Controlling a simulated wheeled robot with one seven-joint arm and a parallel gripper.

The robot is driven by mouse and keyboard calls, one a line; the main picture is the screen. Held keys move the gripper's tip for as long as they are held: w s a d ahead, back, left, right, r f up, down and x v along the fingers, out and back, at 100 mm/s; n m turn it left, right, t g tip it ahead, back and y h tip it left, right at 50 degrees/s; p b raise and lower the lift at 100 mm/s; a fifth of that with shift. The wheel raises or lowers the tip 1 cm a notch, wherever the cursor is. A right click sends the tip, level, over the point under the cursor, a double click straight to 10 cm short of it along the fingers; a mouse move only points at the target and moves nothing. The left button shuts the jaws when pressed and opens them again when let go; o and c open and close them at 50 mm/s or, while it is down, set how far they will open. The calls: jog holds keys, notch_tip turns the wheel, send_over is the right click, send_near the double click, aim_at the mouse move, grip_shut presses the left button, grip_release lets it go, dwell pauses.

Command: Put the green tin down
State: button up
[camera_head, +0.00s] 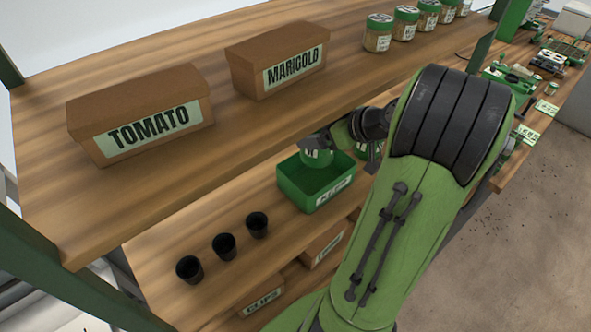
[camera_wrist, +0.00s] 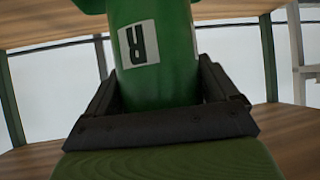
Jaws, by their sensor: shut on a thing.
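The green tin (camera_head: 316,154) has a white label with a dark letter. My gripper (camera_head: 328,138) is shut on it, between the upper board and the lower shelf. In the wrist view the tin (camera_wrist: 155,55) fills the space between the two dark fingers (camera_wrist: 160,100), and its label reads "R". In the head view the tin overlaps the back of a green bin (camera_head: 318,199). I cannot tell whether it is over the bin or behind it, or whether its base touches anything. My arm hides part of the shelf to the right.
Three black pots (camera_head: 224,245) stand on the lower shelf (camera_head: 165,262), left of the bin. Another green container (camera_head: 367,151) shows partly beside my arm. The upper board (camera_head: 60,200) carries TOMATO (camera_head: 150,135) and MARIGOLD (camera_head: 294,70) boxes and several jars (camera_head: 379,38). Its front edge is close to my wrist.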

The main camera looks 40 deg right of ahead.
notch_tip(320, 180, down, 10)
jog(key=shift+s+r+b, duration=0.1)
jog(key=shift+s+b, duration=0.05)
jog(key=shift+b, duration=0.4)
jog(key=shift+f, duration=0.2)
jog(key=o, duration=1)
jog(key=shift+o, duration=0.2)
jog(key=shift+r, duration=0.15)
jog(key=shift+s+d+r, duration=0.1)
jog(key=shift+s+r, duration=0.05)
jog(key=shift+r, duration=0.05)
jog(key=v, duration=1.1)
jog(key=shift+s+r, duration=0.15)
jog(key=shift+s, duration=0.1)
